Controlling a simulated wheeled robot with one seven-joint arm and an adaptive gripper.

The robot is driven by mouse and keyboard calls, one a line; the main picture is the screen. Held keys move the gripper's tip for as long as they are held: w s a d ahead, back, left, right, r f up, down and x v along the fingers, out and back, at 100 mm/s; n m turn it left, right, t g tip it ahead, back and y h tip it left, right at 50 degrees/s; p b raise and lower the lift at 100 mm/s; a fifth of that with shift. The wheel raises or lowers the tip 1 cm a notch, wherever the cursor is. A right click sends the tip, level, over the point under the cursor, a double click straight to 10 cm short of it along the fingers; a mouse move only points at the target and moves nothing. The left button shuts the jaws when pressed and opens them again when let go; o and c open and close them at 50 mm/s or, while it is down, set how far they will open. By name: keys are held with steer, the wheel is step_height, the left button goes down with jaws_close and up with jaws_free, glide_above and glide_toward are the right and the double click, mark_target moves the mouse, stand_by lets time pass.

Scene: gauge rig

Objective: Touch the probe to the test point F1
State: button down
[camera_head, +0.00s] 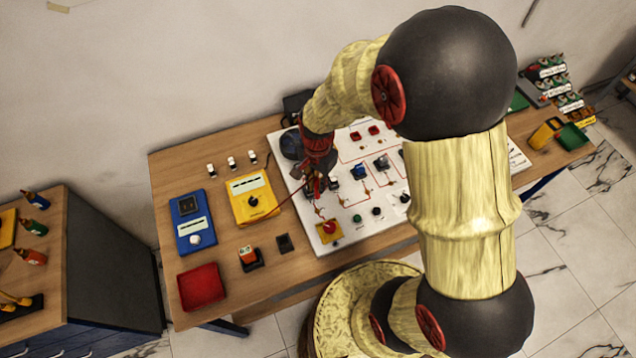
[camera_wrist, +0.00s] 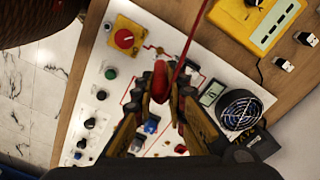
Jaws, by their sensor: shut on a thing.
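My gripper (camera_head: 319,180) is over the left part of the white circuit panel (camera_head: 350,233); it also shows in the wrist view (camera_wrist: 170,85). It is shut on the red probe (camera_wrist: 160,82), whose red lead (camera_wrist: 196,35) runs off toward the yellow meter (camera_head: 254,197). The probe is seen nearly end-on, and its tip is hidden, so I cannot tell whether it touches the panel. Small round points lie along the panel's red traces, some near the red knob on its yellow plate (camera_wrist: 124,38). Their labels are too small to read, so I cannot tell which is F1.
A round dark fan (camera_wrist: 240,108) and a small display (camera_wrist: 212,92) stand up beside the gripper. Knobs and switches cover the panel. A blue meter (camera_head: 193,222), a red tray (camera_head: 201,287) and an orange-topped block (camera_head: 249,256) stand on the table at left.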

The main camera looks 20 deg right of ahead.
mark_target(317, 196)
steer(key=shift+f, duration=0.1)
steer(key=shift+f+b, duration=2.5)
steer(key=shift+f, duration=1.25)
steer(key=shift+r, duration=0.15)
steer(key=shift+r+p, duration=2.95)
steer(key=shift+r, duration=1)
steer(key=shift+f, duration=0.1)
